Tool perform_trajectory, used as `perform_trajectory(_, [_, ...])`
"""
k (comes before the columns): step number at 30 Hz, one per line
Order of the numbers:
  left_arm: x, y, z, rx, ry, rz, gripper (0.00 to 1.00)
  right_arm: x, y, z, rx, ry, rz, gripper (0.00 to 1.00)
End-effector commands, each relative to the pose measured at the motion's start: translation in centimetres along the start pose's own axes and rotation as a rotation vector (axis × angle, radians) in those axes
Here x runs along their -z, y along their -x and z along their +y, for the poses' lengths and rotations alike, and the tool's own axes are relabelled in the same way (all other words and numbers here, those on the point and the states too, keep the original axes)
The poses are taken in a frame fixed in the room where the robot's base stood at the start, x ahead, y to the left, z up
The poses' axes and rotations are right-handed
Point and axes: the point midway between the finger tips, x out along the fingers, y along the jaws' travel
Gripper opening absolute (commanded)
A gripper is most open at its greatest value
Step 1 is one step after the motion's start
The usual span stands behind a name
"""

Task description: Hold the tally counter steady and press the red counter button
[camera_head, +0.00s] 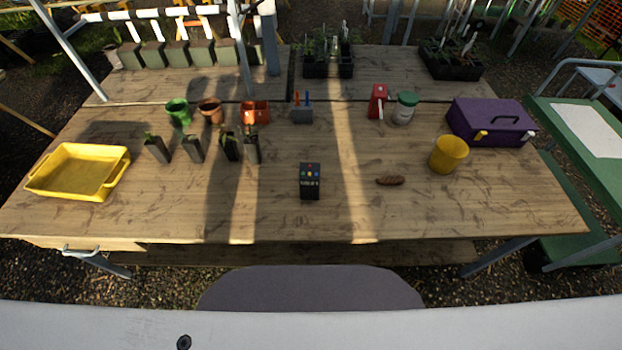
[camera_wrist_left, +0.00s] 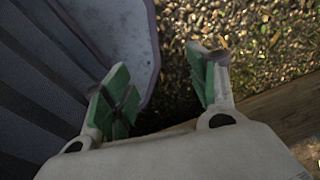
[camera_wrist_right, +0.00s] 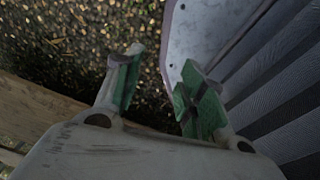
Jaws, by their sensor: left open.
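The tally counter (camera_head: 310,182) is a small dark box on the wooden table, near the middle and toward the front edge. It has several small coloured buttons on its top face, one of them red, and pale markings on its front. Neither gripper shows in the head view. My left gripper (camera_wrist_left: 160,90) is open and empty in the left wrist view, over gravel beside the table edge. My right gripper (camera_wrist_right: 155,88) is open and empty in the right wrist view, also over gravel. Both are apart from the counter.
A yellow tray (camera_head: 60,189) stands at the left of the table (camera_head: 235,205). Small dark seedling pots (camera_head: 193,149) and a green pot (camera_head: 179,112) are left of centre. A brown object (camera_head: 390,181), yellow pot (camera_head: 449,155) and purple toolbox (camera_head: 490,119) lie right. Space around the counter is clear.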

Motion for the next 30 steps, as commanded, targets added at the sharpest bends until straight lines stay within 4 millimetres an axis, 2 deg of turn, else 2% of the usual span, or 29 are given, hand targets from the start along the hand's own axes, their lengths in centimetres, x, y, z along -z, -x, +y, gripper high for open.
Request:
perform_trajectory(1, [-0.2,0.8,0.1,-0.001,-0.001,-0.003,0.59,-0.2,0.8,-0.1,0.001,0.0,-0.003,0.4])
perform_trajectory(6, [-0.9,2.0,0.3,-0.004,-0.003,-0.011,0.59,-0.9,2.0,-0.3,0.004,0.001,-0.01,0.4])
perform_trajectory(14, [-1.7,3.2,0.6,-0.007,-0.005,-0.019,0.59,-1.7,3.2,-0.6,0.007,0.002,-0.017,0.4])
perform_trajectory(30, [-2.5,4.2,0.8,-0.009,-0.008,-0.027,0.59,-2.4,4.2,-0.8,0.009,0.002,-0.024,0.4])
